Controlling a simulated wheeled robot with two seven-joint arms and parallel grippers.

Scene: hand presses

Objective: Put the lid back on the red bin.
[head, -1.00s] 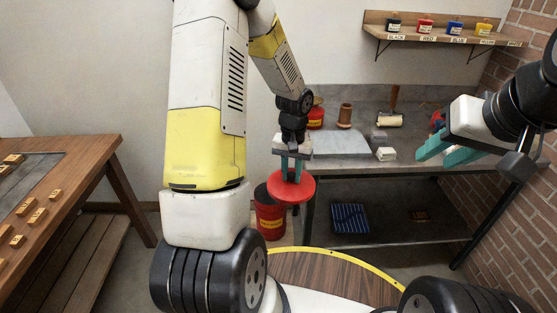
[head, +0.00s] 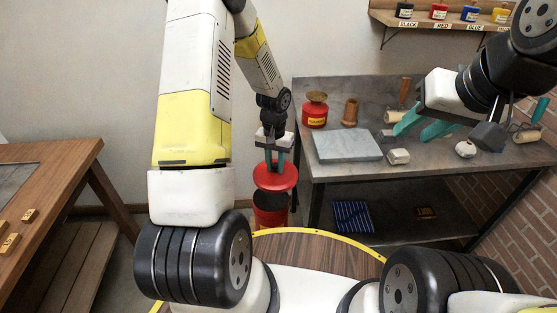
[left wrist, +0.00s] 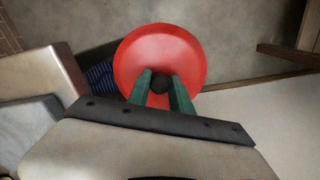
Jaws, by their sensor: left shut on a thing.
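The red round lid (head: 275,182) hangs from my left gripper (head: 275,167), whose green fingers are shut on its dark knob. The lid is roughly level. The red bin (head: 268,216) stands on the floor beside the grey table. Its dark opening shows below the lid, so the two are apart, with the lid above the bin. In the left wrist view the lid (left wrist: 160,48) and its knob (left wrist: 160,84) sit between the fingertips (left wrist: 161,85); the bin is hidden there. My right gripper (head: 418,122) is over the table with its fingers apart, empty.
The grey table (head: 400,180) right of the bin holds a grey slab (head: 347,146), a red pot (head: 315,115), a white block (head: 399,156) and rollers. A wooden table (head: 60,165) stands at the left. Ink bottles sit on a wall shelf (head: 440,25).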

